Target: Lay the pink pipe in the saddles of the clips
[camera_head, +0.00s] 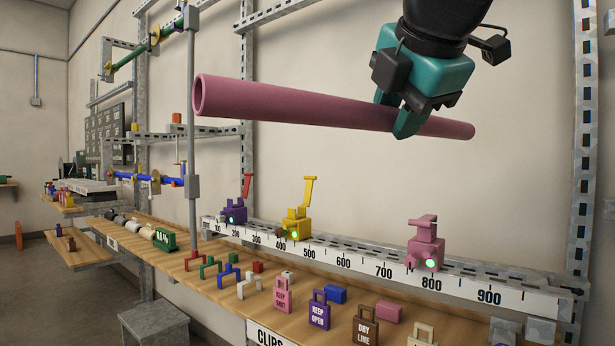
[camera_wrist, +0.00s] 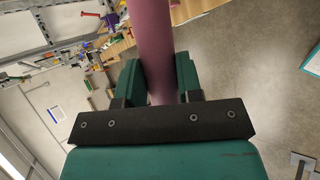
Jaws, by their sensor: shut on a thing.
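The pink pipe (camera_head: 290,103) is held in the air above the bench, its open end toward the left. My gripper (camera_head: 405,122) is shut on it nearer its right end. The wrist view also shows the pink pipe (camera_wrist: 153,50) between the teal fingers of my gripper (camera_wrist: 158,80). Below, on the numbered rail, stand a purple clip (camera_head: 234,211) near 200, a yellow clip (camera_head: 297,224) near 400 and a pink clip (camera_head: 426,250) near 800. The purple and yellow clips have raised levers; the pink clip's top looks flat. The pipe is well apart from all clips.
The numbered rail (camera_head: 365,262) runs along the back of the wooden bench (camera_head: 215,285). Padlock-shaped tags such as the purple one (camera_head: 319,312) and small coloured blocks (camera_head: 336,294) stand in front. A grey upright post (camera_head: 192,150) is close to the pipe's left end.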

